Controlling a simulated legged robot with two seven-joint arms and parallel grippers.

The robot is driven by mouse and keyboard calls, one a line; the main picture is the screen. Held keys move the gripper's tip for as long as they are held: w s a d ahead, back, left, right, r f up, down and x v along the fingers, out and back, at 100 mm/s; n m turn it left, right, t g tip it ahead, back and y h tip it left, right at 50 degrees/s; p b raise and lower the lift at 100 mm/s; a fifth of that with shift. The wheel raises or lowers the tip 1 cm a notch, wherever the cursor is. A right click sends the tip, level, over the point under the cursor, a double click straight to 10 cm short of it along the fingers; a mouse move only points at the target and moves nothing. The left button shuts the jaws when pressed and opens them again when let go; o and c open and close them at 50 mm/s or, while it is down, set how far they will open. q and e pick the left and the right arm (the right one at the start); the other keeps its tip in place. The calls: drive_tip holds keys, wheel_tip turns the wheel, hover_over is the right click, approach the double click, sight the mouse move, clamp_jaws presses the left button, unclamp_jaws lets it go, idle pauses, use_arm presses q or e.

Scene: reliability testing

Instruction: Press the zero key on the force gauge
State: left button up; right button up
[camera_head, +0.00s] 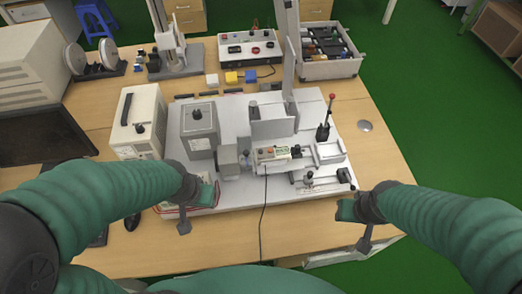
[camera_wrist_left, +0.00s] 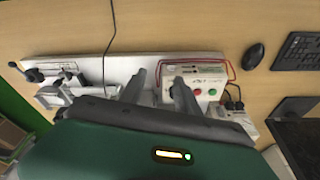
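The force gauge (camera_head: 271,154) is a small pale unit with a display and coloured buttons, lying on the white test-stand base plate (camera_head: 235,194) in the head view. Its individual key labels are too small to read. My left gripper (camera_head: 196,209) is open and empty, left of the gauge, over the front left of the plate. In the left wrist view its two fingers (camera_wrist_left: 160,88) stand apart, beside a white box with red and green buttons (camera_wrist_left: 207,77). My right gripper (camera_head: 355,228) is open and empty, right of the gauge near the table's front edge.
A grey motor box (camera_head: 200,130) and a beige instrument (camera_head: 138,122) stand left of the gauge. A red-knobbed lever (camera_head: 325,120) and an upright grey plate (camera_head: 290,55) stand right and behind. A black cable (camera_head: 263,215) runs forward from the gauge. A mouse (camera_wrist_left: 254,56) lies on the table.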

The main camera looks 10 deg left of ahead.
use_arm(q)
clamp_jaws()
idle(1.6)
